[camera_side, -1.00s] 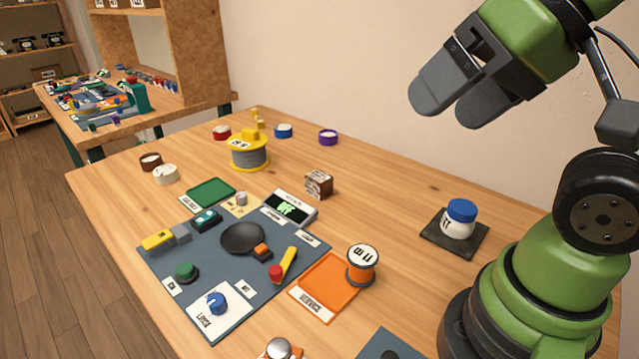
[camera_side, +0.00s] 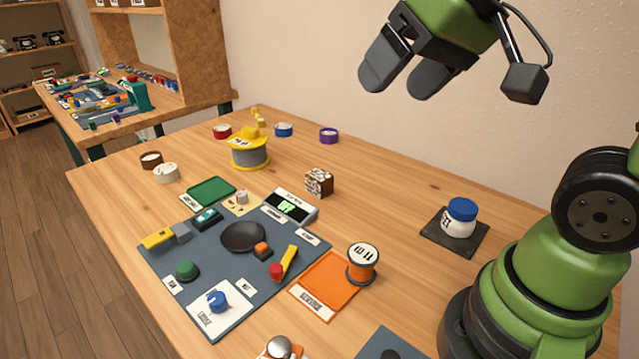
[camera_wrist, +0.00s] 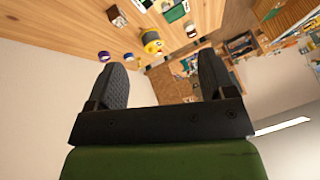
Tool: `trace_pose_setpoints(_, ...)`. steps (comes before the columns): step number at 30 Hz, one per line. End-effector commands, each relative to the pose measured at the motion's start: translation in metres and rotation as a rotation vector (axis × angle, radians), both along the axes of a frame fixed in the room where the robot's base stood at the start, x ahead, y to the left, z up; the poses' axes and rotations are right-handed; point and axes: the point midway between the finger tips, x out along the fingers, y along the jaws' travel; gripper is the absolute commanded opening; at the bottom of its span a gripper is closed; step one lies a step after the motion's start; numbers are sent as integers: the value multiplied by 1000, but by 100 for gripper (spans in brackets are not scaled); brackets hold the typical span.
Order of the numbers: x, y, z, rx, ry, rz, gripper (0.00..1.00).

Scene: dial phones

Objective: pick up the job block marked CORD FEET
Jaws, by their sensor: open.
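A small brown block with white marked faces (camera_side: 319,183) sits on the wooden table, behind the grey mat's display box. Its lettering is too small to read, so I cannot tell whether it says CORD FEET. What looks like the same block (camera_wrist: 116,16) shows near the top of the wrist view. My gripper (camera_side: 400,80) is open and empty, high above the back of the table and well above and right of the block. In the wrist view its two dark fingers (camera_wrist: 163,75) stand wide apart with nothing between them.
The grey mat (camera_side: 225,282) carries a black dish, buttons and a dial. A yellow spool (camera_side: 249,152), orange spool (camera_side: 362,264), blue-lidded jar (camera_side: 459,218) and purple ring (camera_side: 328,136) stand around the block. Bare table lies right of the block.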

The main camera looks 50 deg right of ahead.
Motion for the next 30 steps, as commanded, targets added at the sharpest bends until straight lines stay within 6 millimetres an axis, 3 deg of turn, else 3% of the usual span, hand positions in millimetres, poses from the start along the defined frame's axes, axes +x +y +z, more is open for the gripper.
trace_pose_setpoints(3,46,-16,-13,-48,34,23,77)
trace_pose_setpoints(8,102,-44,-46,-110,70,62,77)
trace_pose_setpoints(15,164,-92,-128,-195,131,120,77)
trace_pose_setpoints(21,183,-121,-189,-240,170,158,77)
trace_pose_setpoints(30,194,-130,-229,-255,184,173,77)
